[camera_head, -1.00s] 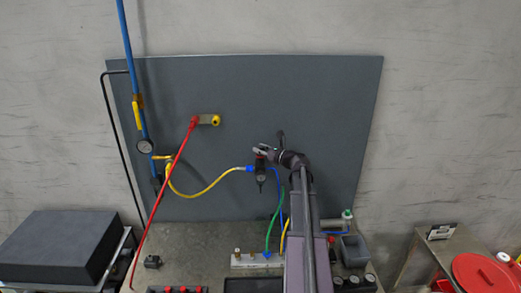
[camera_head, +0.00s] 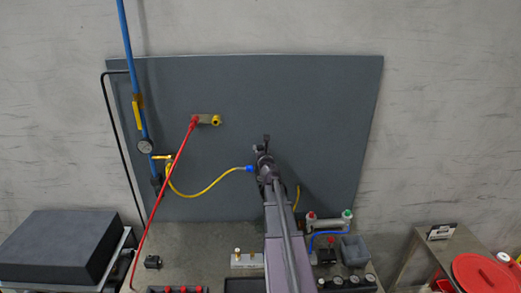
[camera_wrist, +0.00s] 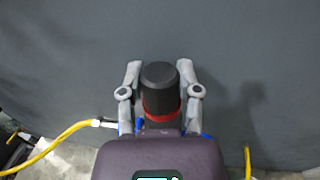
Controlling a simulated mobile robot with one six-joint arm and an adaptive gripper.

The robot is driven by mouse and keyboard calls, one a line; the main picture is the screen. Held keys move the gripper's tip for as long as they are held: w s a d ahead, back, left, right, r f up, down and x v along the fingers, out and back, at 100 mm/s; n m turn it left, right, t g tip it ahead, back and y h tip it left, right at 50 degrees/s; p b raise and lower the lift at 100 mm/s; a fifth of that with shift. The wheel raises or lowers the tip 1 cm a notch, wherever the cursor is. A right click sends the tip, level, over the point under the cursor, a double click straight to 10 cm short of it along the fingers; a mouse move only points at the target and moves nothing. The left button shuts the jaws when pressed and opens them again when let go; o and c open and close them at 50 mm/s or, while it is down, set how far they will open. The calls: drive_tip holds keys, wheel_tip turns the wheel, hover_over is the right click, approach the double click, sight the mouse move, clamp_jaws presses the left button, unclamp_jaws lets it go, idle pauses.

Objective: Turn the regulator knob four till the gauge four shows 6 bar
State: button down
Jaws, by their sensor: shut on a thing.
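The regulator knob (camera_wrist: 160,88), black with a red ring below it, stands between my fingers in the wrist view. My gripper (camera_wrist: 159,72) is shut on it, one finger on each side. In the head view my gripper (camera_head: 264,146) is in front of the dark panel, at the right end of the yellow hose, and my arm hides the knob and regulator body. No number shows on the knob. Gauge four cannot be picked out, and no readable dial shows in the wrist view.
Several small round dials (camera_head: 354,280) and a grey bin (camera_head: 354,248) are on the bench at lower right.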

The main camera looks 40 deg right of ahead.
drive_tip(key=shift+m+g+h, duration=0.9)
drive_tip(key=shift+m+h, duration=0.2)
drive_tip(key=shift+h, duration=0.3)
drive_tip(key=shift+c, duration=1.4)
unclamp_jaws()
drive_tip(key=shift+w, duration=0.1)
drive_tip(key=v, duration=1.2)
drive_tip(key=shift+a, duration=0.1)
